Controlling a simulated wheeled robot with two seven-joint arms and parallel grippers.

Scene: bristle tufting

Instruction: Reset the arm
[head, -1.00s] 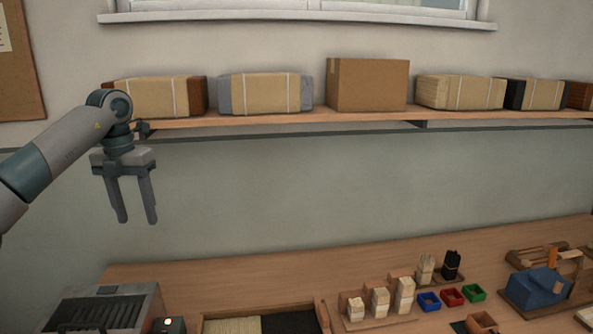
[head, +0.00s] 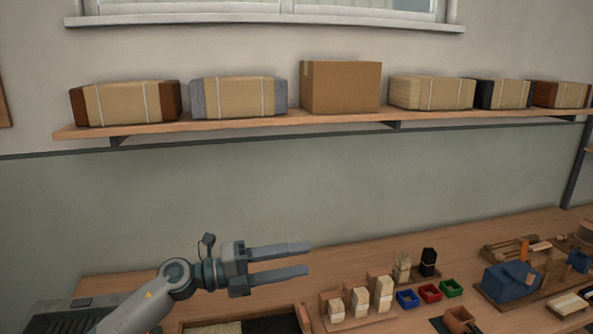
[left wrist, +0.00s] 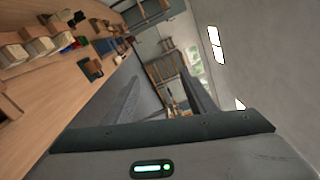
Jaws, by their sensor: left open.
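My left gripper (head: 308,258) is in the lower middle of the head view, with its arm coming in from the lower left. Its two grey fingers point right and stand apart with nothing between them. It is in front of the wall and above the workbench (head: 375,255), touching nothing that I can see. In the left wrist view the two fingers (left wrist: 160,85) are apart and empty, with the room's far side beyond them. My right gripper is not in view.
On the bench are wooden blocks with pale bristle bundles (head: 358,300), a blue bin (head: 407,298), a red bin (head: 430,292), a green bin (head: 451,287) and a blue device (head: 510,281). A shelf (head: 250,121) above holds wrapped bundles and a cardboard box (head: 340,87).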

